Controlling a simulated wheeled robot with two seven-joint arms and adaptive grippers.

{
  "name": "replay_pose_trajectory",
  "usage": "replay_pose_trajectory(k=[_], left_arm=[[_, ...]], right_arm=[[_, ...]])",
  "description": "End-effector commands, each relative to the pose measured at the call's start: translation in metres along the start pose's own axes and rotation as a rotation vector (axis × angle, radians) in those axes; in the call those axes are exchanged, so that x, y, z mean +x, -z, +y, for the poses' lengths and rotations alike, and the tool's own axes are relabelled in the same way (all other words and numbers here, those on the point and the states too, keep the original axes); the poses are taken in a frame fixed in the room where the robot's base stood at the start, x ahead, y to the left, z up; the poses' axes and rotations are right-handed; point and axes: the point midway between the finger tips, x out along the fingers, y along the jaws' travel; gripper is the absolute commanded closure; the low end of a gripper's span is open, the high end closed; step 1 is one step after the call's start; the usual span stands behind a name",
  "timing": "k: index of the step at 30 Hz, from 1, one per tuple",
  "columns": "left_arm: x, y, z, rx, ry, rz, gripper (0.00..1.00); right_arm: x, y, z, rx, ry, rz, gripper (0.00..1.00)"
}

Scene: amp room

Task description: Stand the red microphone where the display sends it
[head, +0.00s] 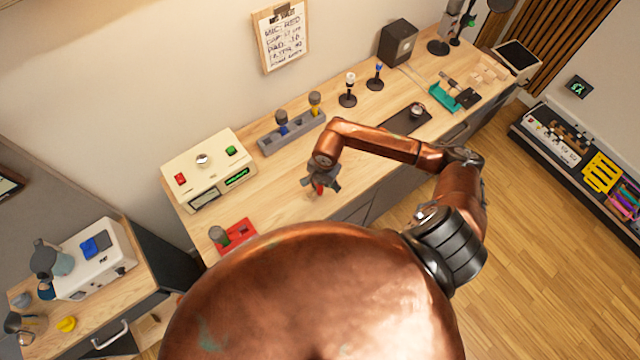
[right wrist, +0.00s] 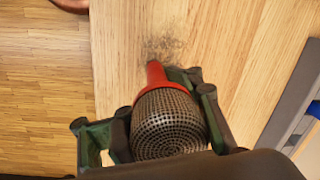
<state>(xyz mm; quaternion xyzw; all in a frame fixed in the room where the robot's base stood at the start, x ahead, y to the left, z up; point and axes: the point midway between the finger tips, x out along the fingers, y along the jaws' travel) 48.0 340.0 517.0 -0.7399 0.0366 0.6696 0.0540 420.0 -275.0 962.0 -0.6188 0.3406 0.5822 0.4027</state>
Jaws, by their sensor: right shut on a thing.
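My right gripper (head: 322,184) is over the front part of the long wooden bench (head: 285,195). It is shut on the red microphone (right wrist: 166,112), whose grey mesh head faces the wrist camera and whose red handle points down to the wood. A bit of its red shows below the fingers in the head view (head: 319,189). I cannot tell whether the handle's tip touches the bench. A cream box (head: 208,168) at the bench's left end has a small lit green display (head: 237,178); its text is too small to read. My left gripper is out of view.
A grey rack (head: 268,145) holds blue and yellow microphones behind my gripper. A red holder (head: 247,229) with a grey-headed item stands left. Two black stands (head: 348,100) (head: 375,84) and a dark tray (head: 400,124) are further right. Bare wood surrounds the gripper. A handwritten board (head: 281,38) hangs above.

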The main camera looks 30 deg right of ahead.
Motion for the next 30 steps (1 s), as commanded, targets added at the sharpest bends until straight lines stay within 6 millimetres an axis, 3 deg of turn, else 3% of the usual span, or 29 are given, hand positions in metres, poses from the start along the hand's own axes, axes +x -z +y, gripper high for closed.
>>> replay_pose_trajectory(k=[5,6,24,30], left_arm=[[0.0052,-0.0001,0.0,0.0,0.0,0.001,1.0],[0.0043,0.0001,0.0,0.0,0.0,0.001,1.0],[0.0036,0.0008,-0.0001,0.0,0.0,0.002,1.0],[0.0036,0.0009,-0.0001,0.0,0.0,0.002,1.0]], right_arm=[[0.0035,0.0,-0.0001,-0.001,0.001,0.0,1.0],[0.0031,-0.0002,0.0004,-0.001,0.0,0.0,0.69],[0.0023,-0.0003,0.0002,0.0,0.0,0.0,0.28],[0.0023,-0.0002,0.0002,0.0,0.0,0.0,0.28]])
